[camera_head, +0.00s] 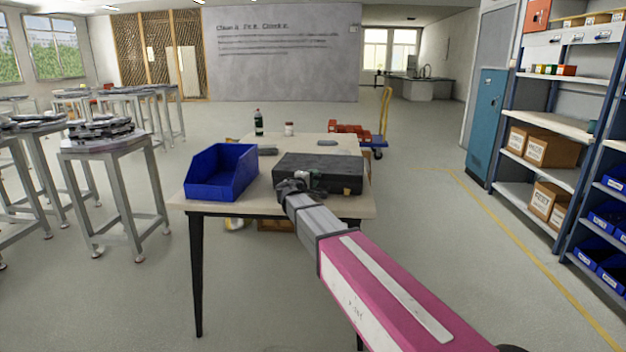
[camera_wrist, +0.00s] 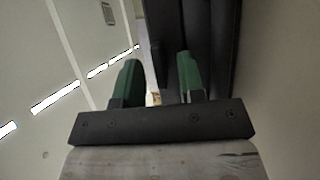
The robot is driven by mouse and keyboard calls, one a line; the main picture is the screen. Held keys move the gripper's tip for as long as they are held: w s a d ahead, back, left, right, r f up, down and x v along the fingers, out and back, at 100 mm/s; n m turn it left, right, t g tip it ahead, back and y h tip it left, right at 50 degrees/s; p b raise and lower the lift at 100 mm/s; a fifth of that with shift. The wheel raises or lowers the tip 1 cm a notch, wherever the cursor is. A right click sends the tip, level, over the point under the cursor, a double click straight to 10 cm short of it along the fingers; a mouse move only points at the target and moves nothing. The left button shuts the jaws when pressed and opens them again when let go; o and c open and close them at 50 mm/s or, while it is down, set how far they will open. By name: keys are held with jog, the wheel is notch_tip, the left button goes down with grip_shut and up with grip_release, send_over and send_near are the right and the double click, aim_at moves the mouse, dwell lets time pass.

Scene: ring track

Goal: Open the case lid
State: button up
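A dark grey case (camera_head: 325,170) lies on the table, its flat lid looking shut. My gripper (camera_head: 290,187) is at the case's front left corner, low near its front side. In the wrist view my gripper (camera_wrist: 157,80) has its two green fingers apart, with nothing clearly held between them. A dark, ridged surface, likely the case (camera_wrist: 215,45), fills the area behind and beside the right finger. A thin dark edge hangs between the fingers. My arm and gripper hide part of the case's front, and I cannot tell whether a finger touches it.
A blue open bin (camera_head: 222,172) stands left of the case on the light table (camera_head: 240,208). A dark bottle (camera_head: 258,123) and a small jar (camera_head: 289,129) stand behind it. Shelves (camera_head: 550,125) line the right. The floor right of the table is free.

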jog(key=shift+c, duration=0.3)
grip_shut()
jog(key=shift+r, duration=0.15)
